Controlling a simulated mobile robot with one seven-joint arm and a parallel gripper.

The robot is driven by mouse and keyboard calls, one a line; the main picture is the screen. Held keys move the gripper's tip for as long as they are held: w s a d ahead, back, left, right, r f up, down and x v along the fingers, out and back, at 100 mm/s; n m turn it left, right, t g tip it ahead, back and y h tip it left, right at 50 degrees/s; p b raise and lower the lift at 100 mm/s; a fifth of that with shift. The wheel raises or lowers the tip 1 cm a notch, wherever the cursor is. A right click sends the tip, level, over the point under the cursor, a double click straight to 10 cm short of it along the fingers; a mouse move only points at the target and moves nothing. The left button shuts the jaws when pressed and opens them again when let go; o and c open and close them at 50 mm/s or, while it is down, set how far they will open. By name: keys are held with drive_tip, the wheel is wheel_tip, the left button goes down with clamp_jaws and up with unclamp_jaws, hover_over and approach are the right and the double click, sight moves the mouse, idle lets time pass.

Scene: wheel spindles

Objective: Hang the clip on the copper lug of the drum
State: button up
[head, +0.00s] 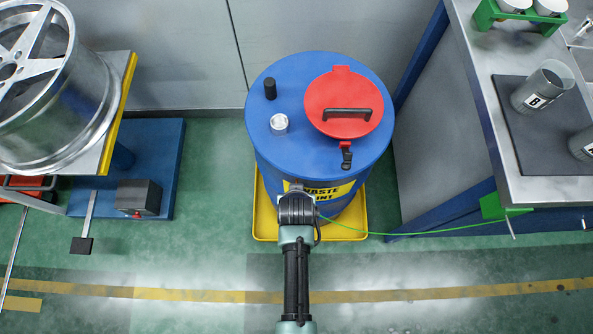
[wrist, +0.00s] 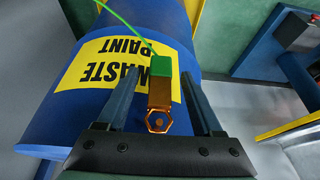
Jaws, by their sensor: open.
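The blue drum (head: 268,158) stands upright with its yellow "WASTE PAINT" label; its wall also shows in the wrist view (wrist: 62,115). The clip (wrist: 161,66) has a green body on a copper-coloured plate, with a green wire leaving its green end. At the plate's other end is a copper hexagonal ring with a small copper round piece, apparently the lug (wrist: 157,122), inside it. I cannot tell the exact contact there. My gripper (wrist: 161,76) is open, one finger on each side of the clip, with visible gaps. In the head view my gripper (head: 297,188) is against the drum's front and hides the clip.
The drum stands in a yellow tray (head: 262,225). The green wire (head: 400,233) runs right to a steel bench (head: 520,190) with labelled cups. A wheel (head: 60,120) on a blue stand is at the left. The floor in front is clear.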

drive_tip(key=p+v, duration=0.3)
drive_tip(key=v, duration=1)
drive_tip(key=w+r+t+p, duration=0.1)
drive_tip(key=w+r+t, duration=0.35)
drive_tip(key=r, duration=0.75)
drive_tip(key=w+r+t+p, duration=0.1)
drive_tip(key=w+r+t, duration=0.1)
drive_tip(key=w+r, duration=0.8)
drive_tip(key=w+r+t+p, duration=0.2)
drive_tip(key=w+r+t, duration=0.25)
drive_tip(key=r, duration=0.95)
wheel_tip(320, 180, up, 25)
drive_tip(key=s+t+p, duration=0.2)
drive_tip(key=t, duration=0.4)
drive_tip(key=s+r+t, duration=0.3)
drive_tip(key=s+r, duration=0.2)
drive_tip(key=r, duration=0.3)
drive_tip(key=s+r+t, duration=0.2)
drive_tip(key=s+r, duration=0.3)
drive_tip(key=r, duration=0.4)
drive_tip(key=shift+r+t+p, duration=0.25)
drive_tip(key=shift+t+p, duration=0.15)
drive_tip(key=shift+p, duration=0.05)
drive_tip(key=shift+f, duration=0.1)
